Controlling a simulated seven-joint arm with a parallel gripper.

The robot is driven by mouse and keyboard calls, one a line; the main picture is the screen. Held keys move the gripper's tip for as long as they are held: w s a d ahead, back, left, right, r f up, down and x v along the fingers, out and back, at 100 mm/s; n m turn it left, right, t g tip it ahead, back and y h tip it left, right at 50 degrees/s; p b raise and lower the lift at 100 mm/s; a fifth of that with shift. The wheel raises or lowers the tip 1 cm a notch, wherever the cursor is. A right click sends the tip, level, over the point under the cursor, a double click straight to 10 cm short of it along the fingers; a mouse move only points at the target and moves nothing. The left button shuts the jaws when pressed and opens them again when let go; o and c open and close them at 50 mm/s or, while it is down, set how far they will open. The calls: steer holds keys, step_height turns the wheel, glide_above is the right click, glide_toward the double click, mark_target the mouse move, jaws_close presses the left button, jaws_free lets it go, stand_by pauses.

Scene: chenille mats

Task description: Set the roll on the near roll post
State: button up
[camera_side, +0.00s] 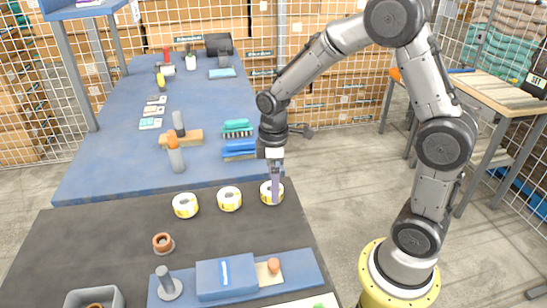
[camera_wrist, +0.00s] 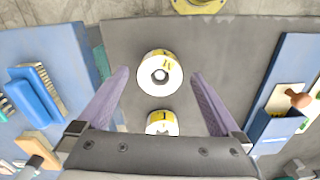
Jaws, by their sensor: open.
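Three white tape rolls with yellow markings stand in a row on the dark mat. My gripper (camera_side: 275,200) is open and points down at the rightmost roll (camera_side: 266,190). In the wrist view that roll (camera_wrist: 145,79) shows between the two fingertips, with a gap on each side; nothing is held. The middle roll (camera_side: 229,205) and the left roll (camera_side: 185,211) sit apart to its left. A grey upright post (camera_side: 163,278) on a round base stands at the near left end of the blue board, with no roll on it.
The near blue board (camera_side: 307,264) also carries a blue block (camera_side: 212,281) and an orange knob (camera_side: 274,265). A copper-coloured ring (camera_side: 162,242) and a grey bin (camera_side: 72,299) lie nearby. Brushes (camera_side: 238,147) and posts occupy the blue table behind. The mat between rolls and board is mostly clear.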

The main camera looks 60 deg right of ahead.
step_height(320, 180, up, 12)
stand_by(0.4)
steer(key=s+a+r+m+t, duration=0.1)
steer(key=s+a+r+t, duration=0.25)
steer(key=s+r, duration=0.55)
steer(key=s+f+m+t, duration=0.2)
steer(key=s+f+m, duration=0.4)
steer(key=s, duration=0.3)
steer(key=shift+a, duration=0.15)
steer(key=shift+r, duration=0.1)
stand_by(0.7)
